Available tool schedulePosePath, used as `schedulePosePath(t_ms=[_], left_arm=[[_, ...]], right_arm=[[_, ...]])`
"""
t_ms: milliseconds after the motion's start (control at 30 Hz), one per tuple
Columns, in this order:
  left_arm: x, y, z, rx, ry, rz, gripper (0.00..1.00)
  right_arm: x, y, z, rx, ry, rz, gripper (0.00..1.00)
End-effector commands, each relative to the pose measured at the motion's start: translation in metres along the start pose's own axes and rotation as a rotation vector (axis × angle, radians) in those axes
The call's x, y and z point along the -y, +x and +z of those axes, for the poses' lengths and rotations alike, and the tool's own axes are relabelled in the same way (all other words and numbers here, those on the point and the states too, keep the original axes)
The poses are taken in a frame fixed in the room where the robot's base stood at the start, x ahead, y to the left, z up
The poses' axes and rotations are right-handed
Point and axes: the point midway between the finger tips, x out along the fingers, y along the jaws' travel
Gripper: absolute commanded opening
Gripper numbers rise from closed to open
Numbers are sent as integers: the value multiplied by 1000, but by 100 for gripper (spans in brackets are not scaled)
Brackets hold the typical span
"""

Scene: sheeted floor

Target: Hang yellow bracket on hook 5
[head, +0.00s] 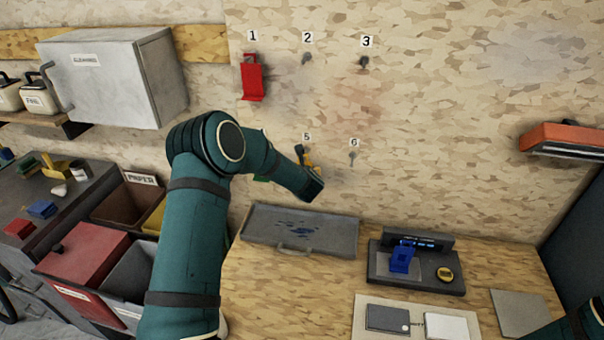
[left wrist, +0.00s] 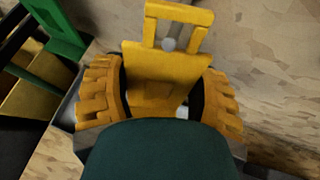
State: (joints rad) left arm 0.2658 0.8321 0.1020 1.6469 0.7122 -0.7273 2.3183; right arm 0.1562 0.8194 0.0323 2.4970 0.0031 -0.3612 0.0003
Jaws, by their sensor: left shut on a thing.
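The yellow bracket (left wrist: 165,72) is held between the yellow fingers of my left gripper (left wrist: 161,88) in the left wrist view. Its open rectangular loop is at the top of that view. A round grey hook end (left wrist: 168,44) shows inside the loop; I cannot tell whether the bracket's weight rests on it. In the head view my left arm reaches to the wall just under the label of hook 5 (head: 306,137). Only a small yellow patch (head: 308,169) shows there, and the arm hides most of the bracket. My right gripper is out of view.
A red bracket (head: 252,80) hangs on hook 1. Hooks 2 (head: 306,59), 3 (head: 364,61) and 6 (head: 352,158) are bare. A green bracket (left wrist: 55,28) is left of my gripper. A grey case (head: 300,232) and a blue bracket on a device (head: 403,257) are below.

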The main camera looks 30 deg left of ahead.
Motion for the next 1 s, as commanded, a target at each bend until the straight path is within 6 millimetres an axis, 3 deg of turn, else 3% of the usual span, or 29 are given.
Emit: schedulePosePath(t_ms=[200, 600, 1000], left_arm=[[4, 10, 8, 4, -1, -1, 19], [6, 24, 3, 5, 0, 0, 19], [6, 25, 4, 3, -1, -1, 19]], right_arm=[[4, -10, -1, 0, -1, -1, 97], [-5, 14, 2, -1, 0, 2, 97], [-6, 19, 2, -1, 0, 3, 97]])
